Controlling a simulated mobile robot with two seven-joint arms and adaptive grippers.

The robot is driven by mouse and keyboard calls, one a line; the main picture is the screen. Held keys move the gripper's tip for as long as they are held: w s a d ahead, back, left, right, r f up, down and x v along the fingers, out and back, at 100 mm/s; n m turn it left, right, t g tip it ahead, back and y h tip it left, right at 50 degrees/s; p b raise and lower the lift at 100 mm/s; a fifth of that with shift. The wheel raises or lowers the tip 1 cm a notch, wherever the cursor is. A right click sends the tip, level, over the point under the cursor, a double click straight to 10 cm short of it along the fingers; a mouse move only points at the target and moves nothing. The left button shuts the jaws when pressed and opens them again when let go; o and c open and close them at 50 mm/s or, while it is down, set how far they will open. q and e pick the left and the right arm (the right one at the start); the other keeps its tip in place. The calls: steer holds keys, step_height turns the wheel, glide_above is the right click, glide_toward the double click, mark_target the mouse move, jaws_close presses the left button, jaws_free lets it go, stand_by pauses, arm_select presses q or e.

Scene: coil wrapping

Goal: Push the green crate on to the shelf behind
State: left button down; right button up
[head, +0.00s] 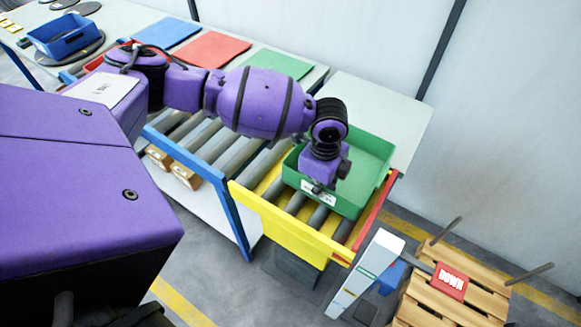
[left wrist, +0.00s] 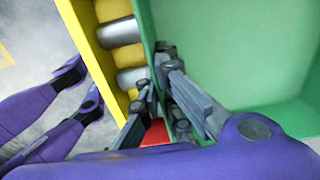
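The green crate (head: 368,150) sits on the rollers of the yellow-sided section, and it fills the right of the left wrist view (left wrist: 235,50). It looks empty inside. The grey shelf behind (head: 385,105) lies beyond the crate's far side. My left gripper (head: 318,187) is low at the crate's near wall, close to its white label. In the left wrist view the fingers (left wrist: 160,75) are at the crate's rim, seemingly one on either side of the wall. Whether they pinch it is unclear. My right gripper is not in view.
A red bar (head: 376,210) edges the roller section on the right. A white post (head: 365,272) and a wooden pallet (head: 455,300) with a red "DOWN" sign (head: 450,281) stand front right. Blue-framed rollers (head: 200,140) adjoin on the left. The visible shelf surface is clear.

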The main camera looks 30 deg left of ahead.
arm_select(q)
steer(key=shift+w+b, duration=0.4)
steer(key=shift+w, duration=1.55)
steer(key=shift+w+b, duration=0.55)
steer(key=shift+w, duration=1.6)
steer(key=shift+w+d+r, duration=0.1)
steer(key=shift+r, duration=0.05)
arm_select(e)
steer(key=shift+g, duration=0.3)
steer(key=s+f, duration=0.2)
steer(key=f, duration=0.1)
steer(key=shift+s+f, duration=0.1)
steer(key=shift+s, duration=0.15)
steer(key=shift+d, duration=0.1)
